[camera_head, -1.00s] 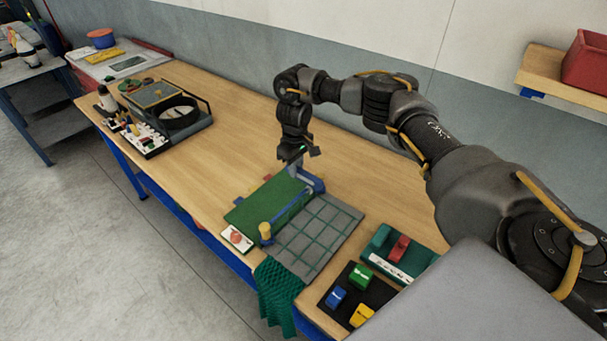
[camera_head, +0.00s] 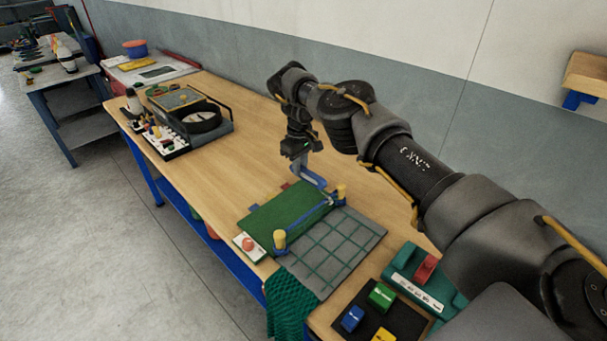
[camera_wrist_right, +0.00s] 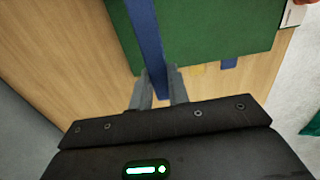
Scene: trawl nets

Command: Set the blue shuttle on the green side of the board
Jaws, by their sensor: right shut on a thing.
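The board lies on the table, with a green side (camera_head: 285,212) and a grey gridded side (camera_head: 345,245). A blue strip (camera_head: 308,216) runs between them, with a yellow-topped post (camera_head: 340,193) at the far end and another (camera_head: 279,240) at the near end. My right gripper (camera_head: 299,168) points down by the board's far edge, shut on the blue shuttle (camera_head: 313,179). In the right wrist view the shuttle (camera_wrist_right: 148,40) is a long blue bar between the fingers (camera_wrist_right: 158,90), reaching over the green side (camera_wrist_right: 215,30). Whether it touches the board is unclear. My left gripper is out of view.
A white card with a red knob (camera_head: 249,245) sits by the board's left corner. A green net (camera_head: 290,300) hangs over the front edge. A green box with a red piece (camera_head: 425,275) and a black tray (camera_head: 375,320) of coloured blocks stand to the right. Bare tabletop (camera_head: 235,165) lies left.

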